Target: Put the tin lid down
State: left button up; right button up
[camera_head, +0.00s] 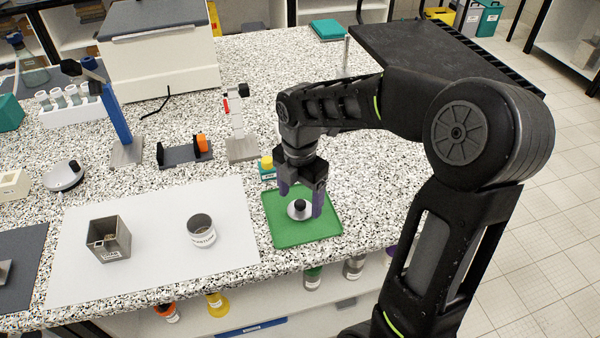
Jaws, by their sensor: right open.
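The tin lid (297,212), a small round metal disc with a dark knob, lies on a green mat (290,233). My right gripper (301,203) points down over the mat with its jaws open, one finger on each side of the lid. I cannot tell whether a finger touches it. A round open tin (201,233) with a label stands on a white sheet (165,275) to the left. A square metal tin (110,240) stands further left on the same sheet. My left gripper is not in view.
A small yellow-capped box (267,168) stands just behind the mat. Behind it are a stand with a red part (238,125), an orange-and-black device (190,150) and a blue upright stand (117,115). The counter's front edge runs just below the mat.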

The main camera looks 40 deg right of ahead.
aim_at(300, 203)
notch_tip(300, 203, up, 10)
dwell(0.3)
jog(key=shift+f, duration=0.1)
dwell(0.7)
